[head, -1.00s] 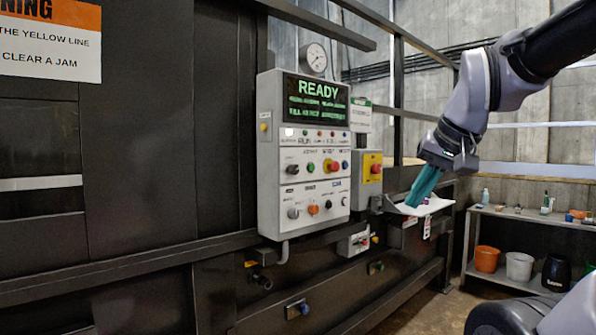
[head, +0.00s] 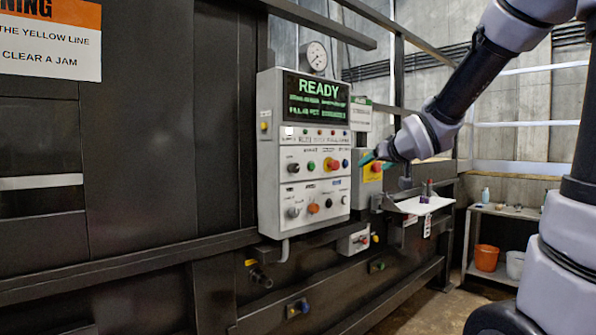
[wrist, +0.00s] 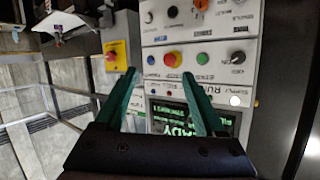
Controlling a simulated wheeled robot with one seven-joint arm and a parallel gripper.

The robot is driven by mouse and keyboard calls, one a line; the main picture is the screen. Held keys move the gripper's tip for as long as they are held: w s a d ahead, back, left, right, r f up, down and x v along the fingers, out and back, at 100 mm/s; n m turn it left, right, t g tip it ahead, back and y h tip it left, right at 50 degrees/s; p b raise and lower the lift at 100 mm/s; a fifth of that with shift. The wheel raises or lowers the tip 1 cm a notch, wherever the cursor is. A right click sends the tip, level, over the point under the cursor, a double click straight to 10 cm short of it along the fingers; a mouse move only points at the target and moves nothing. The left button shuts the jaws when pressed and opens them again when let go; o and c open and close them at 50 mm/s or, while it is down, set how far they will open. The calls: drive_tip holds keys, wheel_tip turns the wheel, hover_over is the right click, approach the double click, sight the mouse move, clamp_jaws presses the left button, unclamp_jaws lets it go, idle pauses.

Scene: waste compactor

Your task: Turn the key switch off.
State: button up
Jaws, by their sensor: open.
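The grey control panel (head: 270,150) is on the compactor's dark wall under a lit READY screen (head: 316,98). Its upper row has a black knob (head: 293,168), also in the wrist view (wrist: 238,57), plus green, red and blue buttons. The lower row has a grey knob (head: 293,212), an orange button (head: 313,208) and a black control (head: 329,203). I cannot tell which knob is the key switch. My gripper (head: 366,159) is in front of the panel's right side. In the wrist view its teal fingers (wrist: 159,78) are apart and empty, pointing toward the panel.
A yellow plate with a red button (head: 373,167) is right of the panel. A white shelf (head: 420,205) holding small items juts out below my arm. A low bench with an orange bucket (head: 487,258) is at the right. A pressure gauge (head: 315,54) stands above.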

drive_tip(key=w+a+n+t+y, duration=0.1)
drive_tip(key=w+a+n+y, duration=0.25)
drive_tip(key=w+a, duration=0.2)
drive_tip(key=n+g+y, duration=0.1)
drive_tip(key=n+y, duration=0.3)
drive_tip(key=y, duration=0.2)
approach(297, 169)
drive_tip(key=x, duration=0.9)
drive_tip(key=shift+a, duration=0.2)
clamp_jaws()
